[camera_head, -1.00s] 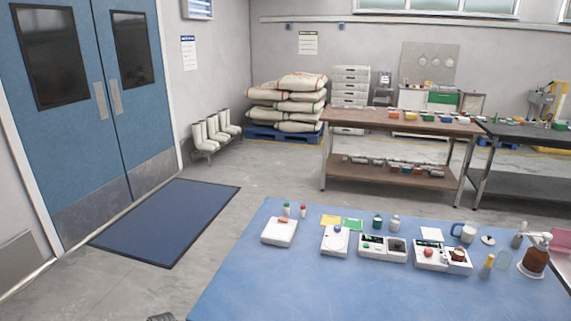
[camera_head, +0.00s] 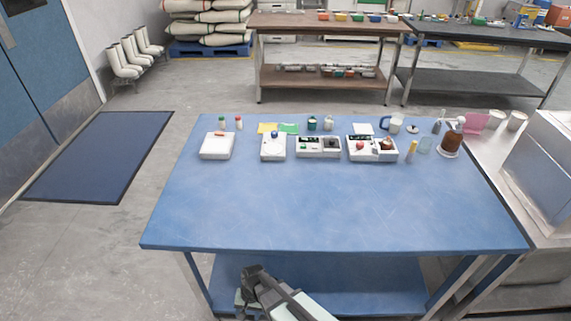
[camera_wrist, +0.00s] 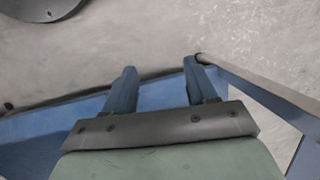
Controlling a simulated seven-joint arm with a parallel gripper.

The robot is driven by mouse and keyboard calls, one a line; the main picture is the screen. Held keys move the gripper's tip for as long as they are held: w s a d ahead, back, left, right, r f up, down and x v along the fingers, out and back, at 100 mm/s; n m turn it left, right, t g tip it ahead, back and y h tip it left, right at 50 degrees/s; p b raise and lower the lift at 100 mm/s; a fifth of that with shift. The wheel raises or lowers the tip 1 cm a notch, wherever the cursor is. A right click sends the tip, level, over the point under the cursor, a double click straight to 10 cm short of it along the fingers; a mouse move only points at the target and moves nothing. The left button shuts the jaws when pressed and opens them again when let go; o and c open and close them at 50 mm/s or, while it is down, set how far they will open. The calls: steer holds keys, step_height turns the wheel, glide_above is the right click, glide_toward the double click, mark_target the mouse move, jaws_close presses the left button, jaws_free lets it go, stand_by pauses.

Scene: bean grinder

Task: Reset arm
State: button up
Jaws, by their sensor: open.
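My gripper (camera_wrist: 158,76) shows in the wrist view with its two blue fingers spread apart and nothing between them. Grey floor and part of the blue table (camera_wrist: 62,122) lie beyond the fingers. In the head view my arm shows at the bottom centre, low in front of the blue table (camera_head: 330,205). The fingertips cannot be made out clearly there. The white devices stand in a row at the far side of the tabletop, well away from my arm: a flat white box (camera_head: 217,147), two middle units (camera_head: 273,148) (camera_head: 318,148), and a wider unit (camera_head: 370,155).
The table's near half is bare. A blue lower shelf (camera_head: 380,280) lies underneath. A metal counter (camera_head: 495,165) adjoins at right.

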steer(key=s+d+f+g+h, duration=0.1)
steer(key=s+d+f, duration=0.15)
steer(key=d, duration=0.75)
steer(key=s+d+f+g, duration=0.1)
steer(key=s+d, duration=0.2)
steer(key=d, duration=0.6)
steer(key=s+d+g, duration=0.2)
steer(key=s+d, duration=0.8)
steer(key=d, duration=0.2)
steer(key=shift+d+h, duration=0.3)
steer(key=shift+h, duration=0.1)
